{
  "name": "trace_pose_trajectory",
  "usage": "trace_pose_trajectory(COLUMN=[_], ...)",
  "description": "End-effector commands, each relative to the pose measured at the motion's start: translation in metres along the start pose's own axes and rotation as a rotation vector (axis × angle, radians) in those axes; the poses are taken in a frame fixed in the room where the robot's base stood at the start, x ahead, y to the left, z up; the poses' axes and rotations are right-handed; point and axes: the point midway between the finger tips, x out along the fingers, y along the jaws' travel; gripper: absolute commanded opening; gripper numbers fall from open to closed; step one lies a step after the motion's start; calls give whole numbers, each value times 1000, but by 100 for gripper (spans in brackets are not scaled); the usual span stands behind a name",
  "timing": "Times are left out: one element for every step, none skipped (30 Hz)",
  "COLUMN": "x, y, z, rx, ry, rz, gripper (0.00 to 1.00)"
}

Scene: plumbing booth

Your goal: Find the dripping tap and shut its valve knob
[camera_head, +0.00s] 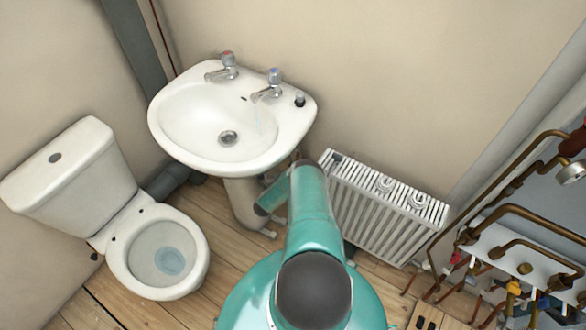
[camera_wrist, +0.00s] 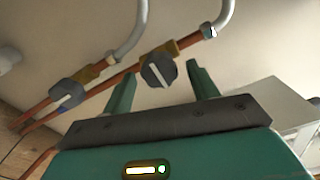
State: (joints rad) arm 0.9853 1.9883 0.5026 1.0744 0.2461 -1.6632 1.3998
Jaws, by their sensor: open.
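The white basin (camera_head: 190,138) has a red-capped tap (camera_head: 228,62) and a blue-capped tap (camera_head: 272,82). A faint thin streak of water shows below the blue-capped tap's spout; none is visible under the red one. In the wrist view, two copper pipes carry dark round valve knobs. The nearer-centre knob (camera_wrist: 158,71) has a white mark and appears between my fingertips. The other knob (camera_wrist: 66,94), with a bluish-white mark, is to the left, outside the fingers. My gripper (camera_wrist: 161,68) is open and empty; contact with the knob cannot be told. The head view hides my gripper.
A toilet (camera_head: 160,255) stands at the left. A white radiator (camera_head: 385,210) is on the wall right of the basin pedestal (camera_head: 243,205). Copper pipework (camera_head: 520,220) crowds the right edge. Grey flexible hoses (camera_wrist: 133,30) rise from the valve pipes.

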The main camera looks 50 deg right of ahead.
Motion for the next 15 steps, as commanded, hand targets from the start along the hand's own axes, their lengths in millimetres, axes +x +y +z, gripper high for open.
trace_pose_trajectory(x=[-10,-17,-26,-32,-40,-48,-55,-62,-71,-77,-83,-91,-96,-100,-106], y=[0,1,1,1,1,1,1,1,1,1,1,0,0,0,0], z=[0,0,0,0,0,1,1,0,0,0,1,0,0,1,1], rx=[-1,-1,-1,0,-1,0,0,-1,-1,-1,-1,0,0,1,1], ry=[-2,-2,-2,-2,-2,-2,-3,-3,-3,-2,-2,-2,-2,-2,-1], rz=[3,4,4,4,4,4,4,4,4,4,3,3,2,2,2], gripper=[59,59,59,59,59,59,59,59,59,59,59,59,59,59,59])
